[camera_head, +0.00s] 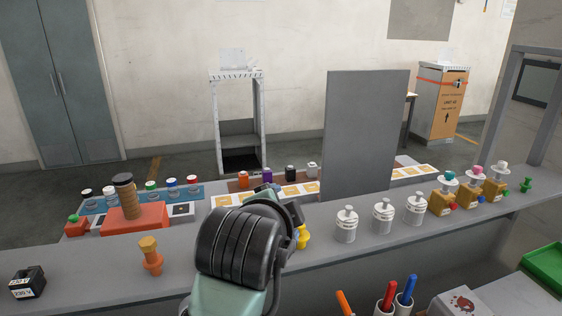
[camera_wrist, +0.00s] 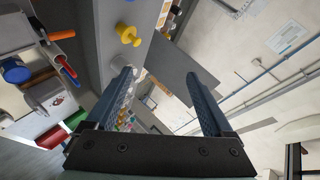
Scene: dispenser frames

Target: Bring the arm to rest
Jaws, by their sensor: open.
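My gripper (camera_wrist: 159,77) is open in the wrist view, with its two dark fingers wide apart and nothing between them. In the head view my arm rises over the middle of the grey counter (camera_head: 330,262), and its dark ribbed wrist hides most of the gripper. A yellow knobbed piece (camera_wrist: 128,34) stands on the counter in the wrist view, apart from the fingers. It also shows partly behind my arm in the head view (camera_head: 303,238).
White lidded pots (camera_head: 383,217) and amber dispensers (camera_head: 441,203) stand to the right. An orange peg (camera_head: 150,256) and a red block (camera_head: 135,219) stand to the left. A grey upright panel (camera_head: 365,135) rises behind. Pens (camera_head: 390,294) stick up in front.

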